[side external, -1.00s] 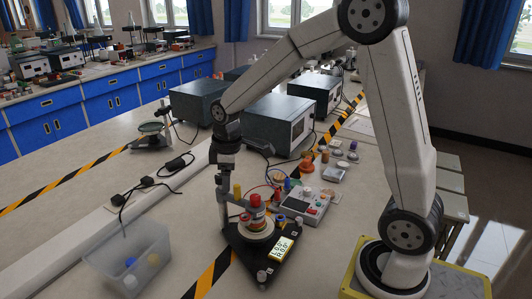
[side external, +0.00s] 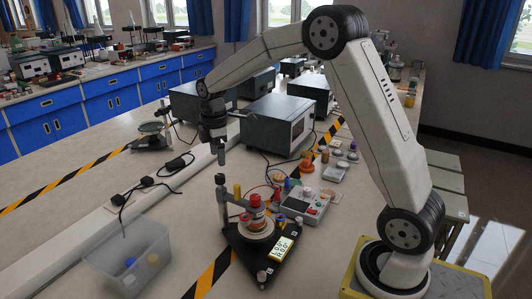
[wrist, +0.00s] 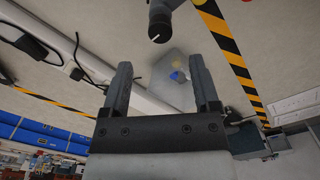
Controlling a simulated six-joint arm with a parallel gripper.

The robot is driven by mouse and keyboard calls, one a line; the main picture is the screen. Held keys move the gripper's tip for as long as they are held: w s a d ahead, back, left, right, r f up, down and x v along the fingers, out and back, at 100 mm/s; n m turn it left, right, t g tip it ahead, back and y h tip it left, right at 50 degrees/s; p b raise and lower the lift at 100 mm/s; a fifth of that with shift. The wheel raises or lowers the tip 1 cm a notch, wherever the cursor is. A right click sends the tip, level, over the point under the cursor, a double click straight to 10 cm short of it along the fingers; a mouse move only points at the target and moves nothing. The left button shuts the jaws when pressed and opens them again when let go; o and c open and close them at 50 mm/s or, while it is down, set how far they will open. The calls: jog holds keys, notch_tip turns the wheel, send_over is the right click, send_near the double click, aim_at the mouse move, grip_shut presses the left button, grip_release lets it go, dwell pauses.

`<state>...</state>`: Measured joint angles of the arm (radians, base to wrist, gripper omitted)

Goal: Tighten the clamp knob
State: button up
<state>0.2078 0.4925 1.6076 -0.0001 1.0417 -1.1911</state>
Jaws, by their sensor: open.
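A black three-cornered instrument base (side external: 262,262) with a lit display stands on the bench. A grey upright post (side external: 221,200) with a dark knob (side external: 220,179) on top rises at its left corner. In the wrist view the dark knob (wrist: 160,22), with a white mark, shows beyond my fingertips at the top edge. My gripper (side external: 221,158) points down above the knob, apart from it. In the wrist view my gripper (wrist: 161,75) has its two fingers apart with nothing between them.
A control box (side external: 304,207) and small coloured parts lie right of the base. Grey equipment boxes (side external: 275,127) stand behind. Black cables (side external: 160,182) lie on the bench, left of the post.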

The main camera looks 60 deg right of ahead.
aim_at(220, 176)
jog(key=shift+f, duration=3.5)
jog(key=shift+c, duration=0.3)
grip_shut()
